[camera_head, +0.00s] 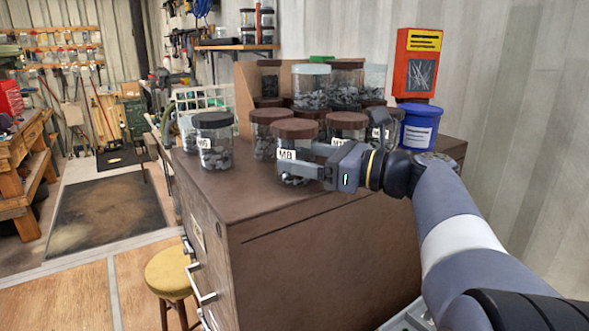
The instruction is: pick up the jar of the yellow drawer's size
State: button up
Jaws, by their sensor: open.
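A clear jar (287,154) with a brown lid and a label reading M8 stands near the front of the brown cabinet top. My gripper (302,160) is open at this jar, with one finger across its front; whether the fingers touch it cannot be told. A jar (214,145) with a black lid and an M6 label stands to the left. Another brown-lidded jar (346,124) stands behind my gripper, its label partly hidden. The cabinet's drawers (199,245) face left and show steeply; no yellow drawer can be made out.
More jars (312,88) crowd the back of the cabinet top (236,185). A yellow stool (168,272) is beside the drawers. The cabinet's front left top is clear.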

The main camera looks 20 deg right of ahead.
aim_at(286, 154)
jog(key=shift+p+x, duration=0.4)
jog(key=shift+x, duration=1.6)
jog(key=shift+s, duration=0.1)
jog(key=c, duration=1)
jog(key=shift+o, duration=0.2)
